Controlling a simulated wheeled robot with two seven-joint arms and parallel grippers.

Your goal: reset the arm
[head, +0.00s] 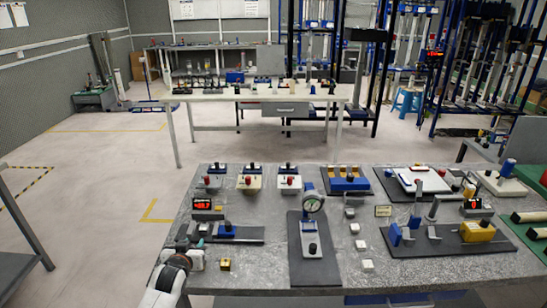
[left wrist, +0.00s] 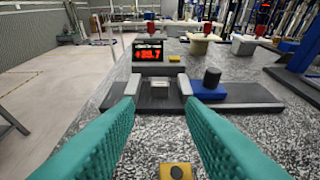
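My left arm (head: 165,285) comes in from the lower left of the head view, over the near left corner of the grey speckled table (head: 260,268). My left gripper (head: 192,250) is low near that corner, left of a small yellow block with a dark button (head: 225,264). In the left wrist view the two teal fingers of the left gripper (left wrist: 160,106) are spread wide with nothing between them. The yellow block (left wrist: 175,171) shows below and between the fingers. My right gripper is in neither view.
Ahead of the fingers is a dark base with a blue block (left wrist: 208,90) and a red-digit display (left wrist: 147,53). A dial gauge stand (head: 312,206) is mid-table. Several small devices fill the back and right. Open floor (head: 100,190) lies to the left.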

